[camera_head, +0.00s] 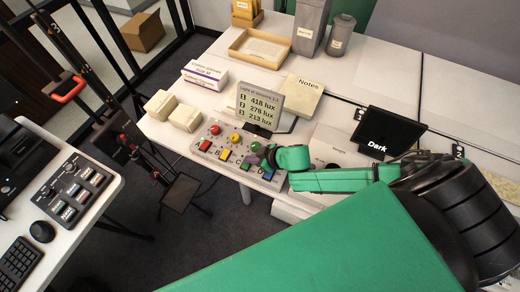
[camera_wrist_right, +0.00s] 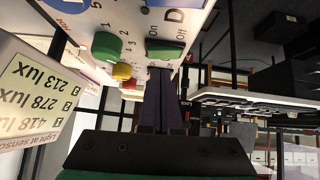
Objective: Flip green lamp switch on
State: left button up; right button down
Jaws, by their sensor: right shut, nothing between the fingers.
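The control panel (camera_head: 215,158) on the white table carries coloured knobs and rocker switches. The green lamp switch (camera_head: 246,166) is in its front row; in the right wrist view the green switch (camera_wrist_right: 166,50) sits between On and Off labels. The round green knob (camera_wrist_right: 107,45) is beside it. My right gripper (camera_head: 266,158) is over the panel's right end. In its wrist view the dark fingers (camera_wrist_right: 160,72) are together and empty, with their tips right by the green switch; I cannot tell whether they touch it. My left gripper is not in view.
A lux display (camera_head: 260,103) stands just behind the panel and a tablet reading Dark (camera_head: 390,133) stands to the right. Cream blocks (camera_head: 185,118) and a Notes folder (camera_head: 302,97) lie nearby. A second desk with another panel (camera_head: 72,190) is at left.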

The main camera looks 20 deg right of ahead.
notch_tip(320, 180, up, 4)
jog(key=shift+f+p, duration=0.25)
jog(key=shift+p, duration=0.85)
jog(key=shift+s+d+b, duration=0.15)
jog(key=shift+s+b, duration=0.55)
jog(key=shift+s, duration=0.1)
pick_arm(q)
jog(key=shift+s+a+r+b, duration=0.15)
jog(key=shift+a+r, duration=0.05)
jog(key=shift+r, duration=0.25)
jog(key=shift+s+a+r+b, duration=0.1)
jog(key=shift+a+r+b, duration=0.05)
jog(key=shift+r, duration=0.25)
pick_arm(e)
jog(key=v, duration=0.8)
jog(key=shift+s+a+r, duration=0.15)
jog(key=shift+s+a, duration=0.05)
jog(key=shift+a, duration=0.05)
jog(key=shift+d, duration=0.1)
